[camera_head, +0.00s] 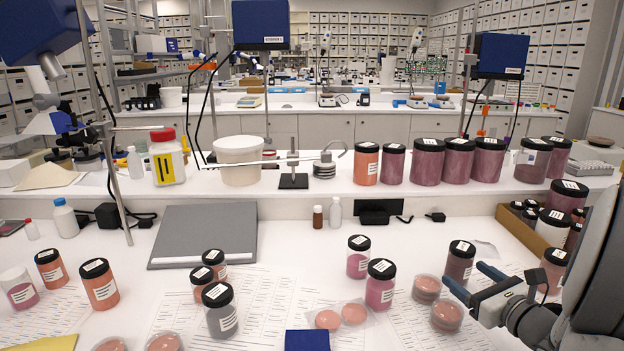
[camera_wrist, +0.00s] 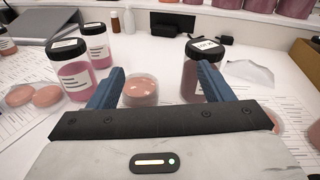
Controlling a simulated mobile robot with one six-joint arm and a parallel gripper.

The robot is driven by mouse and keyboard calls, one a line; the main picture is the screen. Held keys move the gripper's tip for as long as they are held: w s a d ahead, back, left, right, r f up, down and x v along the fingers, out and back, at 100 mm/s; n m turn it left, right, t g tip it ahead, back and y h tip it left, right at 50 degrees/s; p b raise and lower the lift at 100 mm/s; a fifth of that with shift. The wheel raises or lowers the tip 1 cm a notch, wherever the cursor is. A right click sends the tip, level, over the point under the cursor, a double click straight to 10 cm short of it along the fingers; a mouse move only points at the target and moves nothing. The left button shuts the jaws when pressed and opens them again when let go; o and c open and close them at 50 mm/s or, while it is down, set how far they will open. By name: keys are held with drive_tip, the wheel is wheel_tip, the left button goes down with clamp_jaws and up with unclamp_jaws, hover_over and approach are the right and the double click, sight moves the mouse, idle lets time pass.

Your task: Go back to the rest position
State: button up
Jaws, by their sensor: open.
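My gripper (camera_head: 468,281) is at the right of the bench in the head view, with its two blue fingers apart and nothing between them. In the wrist view my gripper (camera_wrist: 155,90) is open, its fingers pointing toward the bench. A dark-lidded jar of dull mauve pigment (camera_head: 459,262) stands just beyond the fingers. In the wrist view that jar (camera_wrist: 190,75) stands behind the right finger, which partly hides it. A lidded dish of pink pigment (camera_wrist: 141,91) shows between the fingers, lower down on the bench. I cannot tell if a finger touches the jar.
Two pink-purple jars (camera_head: 380,284) (camera_head: 358,257) stand left of my gripper. Stacked dishes (camera_head: 446,316) lie close to it. A cardboard tray of jars (camera_head: 510,222) is at the back right. A raised shelf (camera_head: 460,198) with jars runs behind. Printed sheets cover much of the bench.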

drive_tip(key=s+a+n+g+y+p, duration=0.1)
drive_tip(key=a+n+g+y, duration=0.5)
drive_tip(key=a, duration=0.6)
drive_tip(key=s+a+n+g+h+p, duration=0.1)
drive_tip(key=s+a+n+g, duration=0.2)
drive_tip(key=s+a+n, duration=0.1)
drive_tip(key=s+a+n+g+h+p, duration=0.1)
drive_tip(key=s+a+n+g, duration=0.1)
drive_tip(key=n, duration=0.5)
drive_tip(key=s+a+f+n+g+h+p, duration=0.1)
drive_tip(key=s+a+n+g, duration=0.2)
drive_tip(key=s+a+n, duration=0.2)
drive_tip(key=shift+s+a+g+h, duration=0.3)
drive_tip(key=shift+s+a+h, duration=0.1)
drive_tip(key=shift+a, duration=0.3)
drive_tip(key=shift+s+d+r+n+h+p, duration=0.45)
drive_tip(key=shift+n+h, duration=0.55)
drive_tip(key=shift+n, duration=0.7)
drive_tip(key=shift+s+d+r+n+h+p, duration=0.2)
drive_tip(key=shift+s+d+r+n+h, duration=0.45)
drive_tip(key=shift+n, duration=1.05)
drive_tip(key=shift+s+d+r+n+h+p, duration=0.2)
drive_tip(key=shift+s+r+n+h+p, duration=0.3)
drive_tip(key=shift+n+h, duration=1.05)
drive_tip(key=shift+s+f, duration=0.1)
drive_tip(key=shift+f, duration=0.1)
